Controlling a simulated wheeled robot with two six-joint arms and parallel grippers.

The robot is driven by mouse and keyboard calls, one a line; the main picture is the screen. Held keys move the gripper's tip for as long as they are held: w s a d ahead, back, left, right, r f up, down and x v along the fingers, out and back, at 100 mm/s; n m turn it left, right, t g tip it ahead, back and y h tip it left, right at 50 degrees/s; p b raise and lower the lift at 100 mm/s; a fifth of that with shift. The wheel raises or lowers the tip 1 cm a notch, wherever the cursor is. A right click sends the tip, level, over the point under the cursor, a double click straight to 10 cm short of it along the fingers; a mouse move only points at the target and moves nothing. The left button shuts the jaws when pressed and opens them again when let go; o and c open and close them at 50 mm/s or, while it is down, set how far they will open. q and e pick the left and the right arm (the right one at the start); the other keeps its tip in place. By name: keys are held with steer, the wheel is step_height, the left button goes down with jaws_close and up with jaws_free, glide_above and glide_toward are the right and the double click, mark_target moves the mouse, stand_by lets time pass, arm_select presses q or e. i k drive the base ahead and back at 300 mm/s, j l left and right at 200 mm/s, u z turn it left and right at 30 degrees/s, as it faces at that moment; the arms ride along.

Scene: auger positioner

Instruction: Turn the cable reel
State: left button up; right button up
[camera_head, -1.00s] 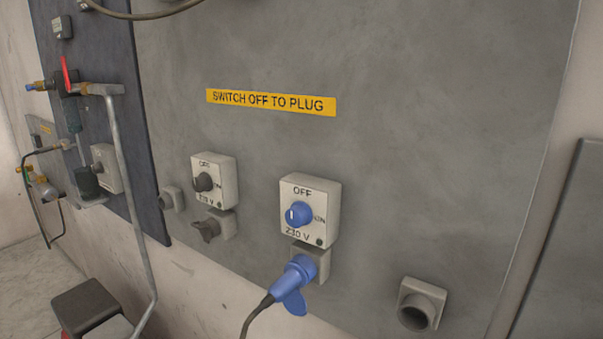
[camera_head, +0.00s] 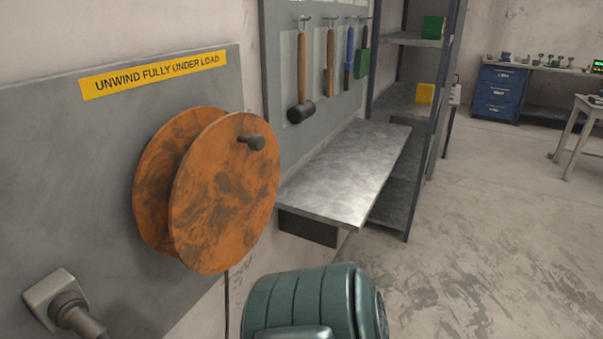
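The cable reel (camera_head: 222,195) is a pair of rusty orange discs mounted on a grey wall panel, left of the picture's middle. A short dark crank knob (camera_head: 251,141) sticks out near the top right of its front disc. A yellow label (camera_head: 153,74) reading "UNWIND FULLY UNDER LOAD" is above it. A dark cable hangs down below the reel. Neither of my grippers is in view.
A grey socket with a plug (camera_head: 62,303) is at the lower left. A green ribbed motor-like body (camera_head: 315,303) stands below the reel. A metal shelf (camera_head: 350,172) juts out to the right under hanging tools (camera_head: 302,75). Open floor lies at right.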

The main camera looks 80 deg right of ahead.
mark_target(224, 191)
steer(key=k+j+z, duration=0.1)
steer(key=z, duration=2.05)
